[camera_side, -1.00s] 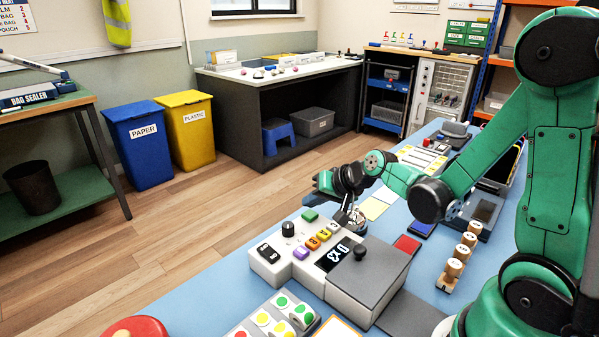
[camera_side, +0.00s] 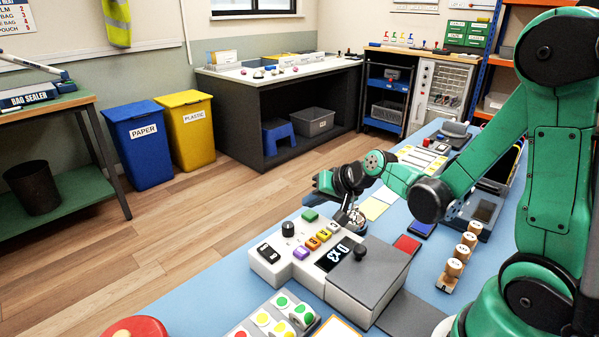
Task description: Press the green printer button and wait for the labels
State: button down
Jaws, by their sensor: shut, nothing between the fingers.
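The printer (camera_side: 367,275) is a light grey unit with a grey lid, a dark display (camera_side: 334,255) with bright characters, and a row of colored buttons. My gripper (camera_side: 354,222) points down at the printer's far edge, to the right of the green square button and just beyond the colored row. Its fingers are small here, and I see nothing held. Whether the fingertips touch anything is hidden. I cannot make out a fresh label.
A tray of colored round stickers (camera_side: 272,320) lies in front of the printer. A red dome (camera_side: 136,328) is at the front left. A rack of wooden-handled stamps (camera_side: 456,266) and a red pad (camera_side: 407,244) stand to the right. Yellow and pale sheets (camera_side: 376,208) lie beyond the gripper.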

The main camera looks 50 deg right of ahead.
aim_at(313, 216)
jog(key=shift+f, duration=0.15)
jog(key=shift+f, duration=0.3)
jog(key=shift+f, duration=0.45)
dwell(0.7)
jog(key=shift+r, duration=0.9)
jog(key=shift+r, duration=2.5)
